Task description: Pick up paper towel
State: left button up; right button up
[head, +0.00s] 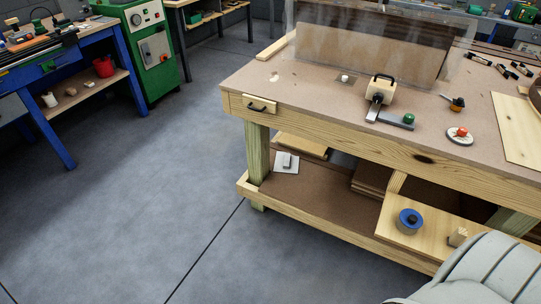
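No paper towel can be made out for certain. A flat white square thing (280,168), perhaps folded paper towel, lies on the left part of the workbench's lower shelf (310,198), with a small grey-white block on it. A small white upright thing (49,100), too small to identify, stands on the shelf of the blue bench at the far left. Neither of my grippers is in view. A pale ribbed part at the bottom right covers that corner of the floor and shelf.
The wooden workbench (310,96) holds a clamp-like device (380,90), a green-knobbed part (408,119) and a clear sheet at the back. A blue-topped tin (409,220) sits on a board on the lower shelf. A green machine (150,50) stands behind. The floor at left is clear.

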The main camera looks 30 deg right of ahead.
aim_at(286, 163)
jog(key=i+j+z, duration=0.15)
jog(key=i+z, duration=0.25)
jog(key=i+j+z, duration=0.55)
jog(key=z, duration=0.2)
